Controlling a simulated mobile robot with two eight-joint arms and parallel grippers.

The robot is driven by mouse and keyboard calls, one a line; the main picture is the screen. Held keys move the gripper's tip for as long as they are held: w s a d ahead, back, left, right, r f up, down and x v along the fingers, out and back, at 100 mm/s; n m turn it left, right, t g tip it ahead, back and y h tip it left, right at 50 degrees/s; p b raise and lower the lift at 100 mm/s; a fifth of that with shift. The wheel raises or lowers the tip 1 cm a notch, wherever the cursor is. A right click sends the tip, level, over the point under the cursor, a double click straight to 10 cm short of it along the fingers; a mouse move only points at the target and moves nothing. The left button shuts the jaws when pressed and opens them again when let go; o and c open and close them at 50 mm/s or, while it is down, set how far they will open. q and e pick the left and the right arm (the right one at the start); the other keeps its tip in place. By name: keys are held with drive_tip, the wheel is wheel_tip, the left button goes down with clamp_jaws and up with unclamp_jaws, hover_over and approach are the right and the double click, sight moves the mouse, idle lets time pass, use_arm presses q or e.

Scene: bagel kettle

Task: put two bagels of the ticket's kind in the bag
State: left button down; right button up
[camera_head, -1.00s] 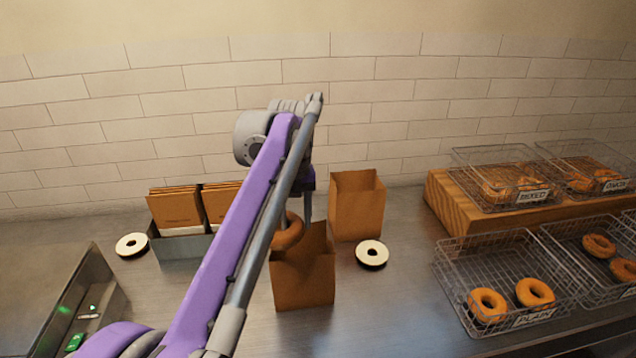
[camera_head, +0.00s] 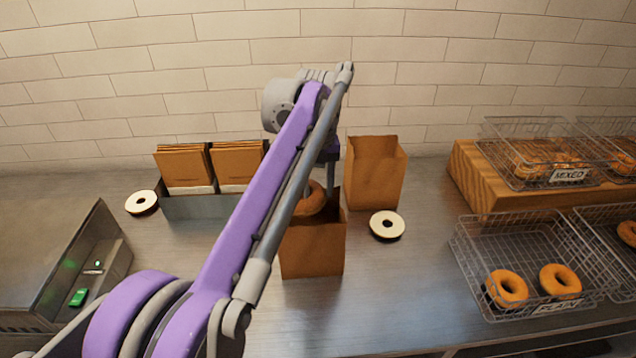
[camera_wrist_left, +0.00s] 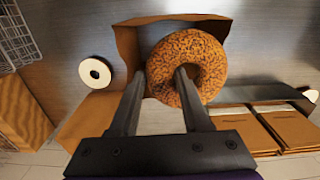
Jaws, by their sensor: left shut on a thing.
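My left gripper (camera_head: 322,186) is shut on a brown bagel (camera_head: 311,200), at the mouth of the front paper bag (camera_head: 312,250). In the left wrist view one finger of the gripper (camera_wrist_left: 160,75) is in the bagel's hole and the other is outside its ring. There the bagel (camera_wrist_left: 212,68) looks speckled and covers part of the open bag (camera_wrist_left: 127,45). The bag stands upright; its inside is mostly hidden. A second open paper bag (camera_head: 376,172) stands behind it. I see no readable ticket. My right gripper is not in view.
Wire baskets stand at the right; a front one (camera_head: 525,250) labelled PLAIN holds two bagels, and one labelled MIXED (camera_head: 520,150) sits on a wooden riser (camera_head: 480,185). White-topped discs (camera_head: 387,225) (camera_head: 141,202) flank the bags. A bin of folded bags (camera_head: 190,207) stands left.

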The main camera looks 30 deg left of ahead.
use_arm(q)
wheel_tip(320, 180, down, 11)
drive_tip(key=b, duration=0.5)
drive_tip(key=shift+f, duration=0.15)
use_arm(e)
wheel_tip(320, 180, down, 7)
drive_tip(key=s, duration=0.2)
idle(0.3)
use_arm(q)
drive_tip(key=shift+c, duration=1.8)
unclamp_jaws()
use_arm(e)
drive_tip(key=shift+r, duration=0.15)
use_arm(q)
drive_tip(key=shift+r+p, duration=1.7)
drive_tip(key=shift+r, duration=0.8)
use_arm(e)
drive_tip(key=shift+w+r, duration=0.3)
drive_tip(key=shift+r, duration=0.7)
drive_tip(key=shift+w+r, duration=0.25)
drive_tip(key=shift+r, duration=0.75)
